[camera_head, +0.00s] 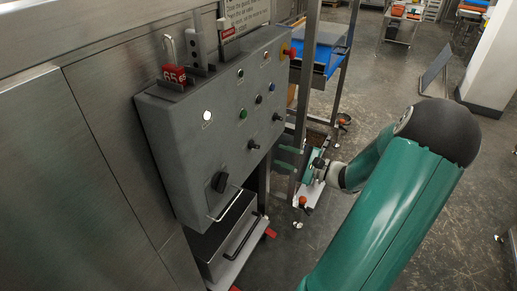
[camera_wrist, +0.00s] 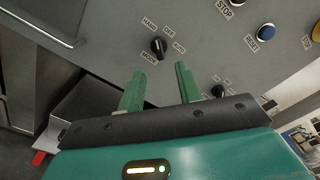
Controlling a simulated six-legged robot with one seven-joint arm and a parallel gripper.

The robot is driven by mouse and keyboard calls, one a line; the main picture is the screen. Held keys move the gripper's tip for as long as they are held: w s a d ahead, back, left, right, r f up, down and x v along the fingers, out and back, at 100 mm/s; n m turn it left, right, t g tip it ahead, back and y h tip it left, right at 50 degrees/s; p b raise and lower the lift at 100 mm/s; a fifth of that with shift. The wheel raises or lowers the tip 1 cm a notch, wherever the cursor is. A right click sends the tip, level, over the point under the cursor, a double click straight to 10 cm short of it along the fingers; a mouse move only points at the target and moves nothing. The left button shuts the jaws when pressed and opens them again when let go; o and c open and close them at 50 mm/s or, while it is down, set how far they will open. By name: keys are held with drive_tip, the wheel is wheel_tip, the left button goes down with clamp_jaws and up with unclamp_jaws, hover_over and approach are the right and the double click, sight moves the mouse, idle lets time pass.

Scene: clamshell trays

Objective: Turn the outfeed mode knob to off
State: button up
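A black knob (camera_wrist: 158,46) on the grey panel has small labels around it that look like HAND, OFF and AUTO. It also shows in the head view (camera_head: 253,144). Which label it points to is too small to tell. A second black knob (camera_wrist: 218,91) sits lower right in the wrist view, partly behind my gripper's edge; it shows in the head view too (camera_head: 278,117). No outfeed wording can be read at either. My gripper (camera_wrist: 159,68) is open and empty, its green fingers apart, just short of the first knob and not visibly around it.
A metal handle (camera_wrist: 40,22) sticks out at the left. A metal post (camera_head: 305,90) stands behind the panel.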

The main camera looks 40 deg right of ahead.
sight(258, 147)
drive_tip(key=x, duration=0.8)
drive_tip(key=shift+w+a, duration=0.15)
drive_tip(key=c, duration=0.7)
drive_tip(key=shift+m, duration=0.4)
drive_tip(key=m, duration=0.3)
drive_tip(key=shift+a+m, duration=0.1)
drive_tip(key=shift+m, duration=0.2)
drive_tip(key=m, duration=0.5)
drive_tip(key=o, duration=0.7)
